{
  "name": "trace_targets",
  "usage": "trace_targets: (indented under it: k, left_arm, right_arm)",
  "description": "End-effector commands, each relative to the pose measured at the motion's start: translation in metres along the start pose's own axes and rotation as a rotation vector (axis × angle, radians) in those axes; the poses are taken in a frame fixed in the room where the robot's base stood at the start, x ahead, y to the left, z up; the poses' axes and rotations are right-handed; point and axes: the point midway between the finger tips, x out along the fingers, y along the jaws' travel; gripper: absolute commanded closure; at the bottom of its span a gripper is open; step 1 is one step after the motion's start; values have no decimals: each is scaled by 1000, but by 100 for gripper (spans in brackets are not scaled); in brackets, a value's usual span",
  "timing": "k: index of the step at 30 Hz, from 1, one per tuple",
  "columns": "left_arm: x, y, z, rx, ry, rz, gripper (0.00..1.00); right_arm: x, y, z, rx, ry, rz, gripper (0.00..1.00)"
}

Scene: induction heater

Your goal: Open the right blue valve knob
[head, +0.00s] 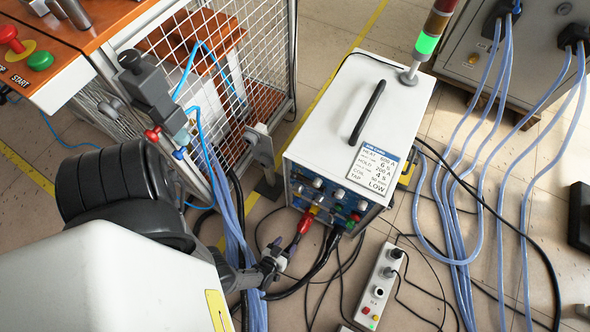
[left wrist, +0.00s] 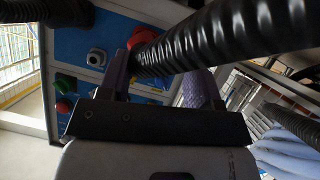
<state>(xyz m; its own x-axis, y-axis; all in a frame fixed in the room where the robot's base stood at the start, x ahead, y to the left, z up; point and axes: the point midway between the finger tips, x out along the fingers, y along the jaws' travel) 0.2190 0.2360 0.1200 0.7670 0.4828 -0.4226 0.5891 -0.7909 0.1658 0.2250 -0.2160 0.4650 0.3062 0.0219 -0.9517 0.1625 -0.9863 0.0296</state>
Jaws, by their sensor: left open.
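A small blue knob (head: 179,153) sits on the valve fitting at the corner of the mesh cabinet, in the head view. A red knob (head: 152,133) sits just up and left of it. My left gripper (head: 277,260) is open, well below and right of these knobs, beside the lower front of the white heater box. In the left wrist view, my left gripper (left wrist: 160,82) has its fingers apart. I cannot make out the blue knob there. My right gripper is not in view.
The white heater box (head: 340,130) stands right of the cabinet (head: 215,70), its front panel (head: 325,200) near my left gripper. Blue hoses (head: 228,200) and black cables hang between cabinet and box. A power strip (head: 380,285) lies on the floor.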

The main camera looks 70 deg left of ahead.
Motion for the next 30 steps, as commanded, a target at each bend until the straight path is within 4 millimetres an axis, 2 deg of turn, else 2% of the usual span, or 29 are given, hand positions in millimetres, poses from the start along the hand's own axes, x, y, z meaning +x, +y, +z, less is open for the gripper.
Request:
trace_targets:
  k: [6,14,20,30]
  left_arm:
    - [-18,-14,-38,21,284,-57,42]
    - [-24,-17,-63,35,442,-81,42]
    - [-3,-19,-76,39,458,-82,42]
    - [54,-24,-103,38,456,-82,42]
  right_arm:
    - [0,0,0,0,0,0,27]
    - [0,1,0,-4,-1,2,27]
    - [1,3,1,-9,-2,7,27]
    - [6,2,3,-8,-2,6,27]
